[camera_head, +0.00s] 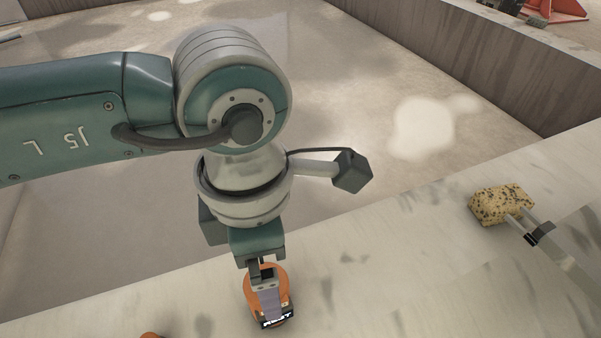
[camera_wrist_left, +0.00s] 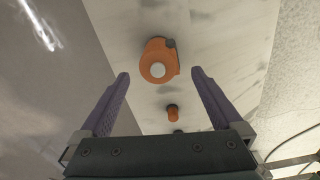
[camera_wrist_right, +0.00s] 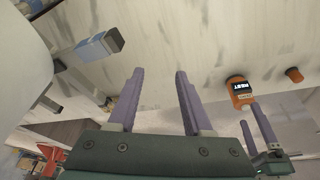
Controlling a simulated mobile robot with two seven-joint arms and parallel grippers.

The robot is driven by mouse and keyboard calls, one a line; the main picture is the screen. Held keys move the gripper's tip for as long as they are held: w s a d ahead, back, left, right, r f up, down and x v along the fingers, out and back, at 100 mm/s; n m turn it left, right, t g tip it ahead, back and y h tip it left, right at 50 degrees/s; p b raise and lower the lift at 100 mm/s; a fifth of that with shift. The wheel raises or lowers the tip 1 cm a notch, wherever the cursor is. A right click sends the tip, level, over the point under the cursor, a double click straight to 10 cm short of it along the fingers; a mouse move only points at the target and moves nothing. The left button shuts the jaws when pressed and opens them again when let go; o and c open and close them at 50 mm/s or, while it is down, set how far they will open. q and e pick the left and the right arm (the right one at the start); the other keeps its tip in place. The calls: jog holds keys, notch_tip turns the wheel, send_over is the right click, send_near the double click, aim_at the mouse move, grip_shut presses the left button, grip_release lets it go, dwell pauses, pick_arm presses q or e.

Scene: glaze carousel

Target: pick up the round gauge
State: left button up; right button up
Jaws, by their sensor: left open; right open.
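An orange round-bodied device with a black lettered label, which I take to be the round gauge (camera_head: 284,283), stands on the pale ledge in the head view, partly hidden by my left gripper (camera_head: 266,290). In the left wrist view the gauge (camera_wrist_left: 155,60) shows a white disc and lies just beyond the open, empty fingers of my left gripper (camera_wrist_left: 160,73). The right wrist view shows the gauge (camera_wrist_right: 238,88) just past the left fingertips, apparently apart. My right gripper (camera_wrist_right: 159,73) is open and empty, left of the gauge there.
A smaller orange piece (camera_wrist_left: 172,112) stands on the ledge near the gauge. A speckled yellow block (camera_head: 500,205) lies on the ledge at the right, touching a grey pronged part (camera_head: 540,236). A blue-grey block (camera_wrist_right: 90,50) shows at upper left. The ledge between is clear.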

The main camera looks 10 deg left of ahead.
pick_arm(q)
notch_tip(320, 180, down, 4)
jog(key=shift+r+b, duration=0.1)
jog(key=shift+b, duration=0.65)
jog(key=f+b, duration=0.1)
jog(key=f, duration=0.1)
jog(key=f+b, duration=0.2)
jog(key=shift+w+a+f, duration=0.1)
jog(key=shift+a+f, duration=0.1)
jog(key=shift+f, duration=0.5)
jog(key=shift+c, duration=0.6)
jog(key=c, duration=1.1)
jog(key=shift+r, duration=0.1)
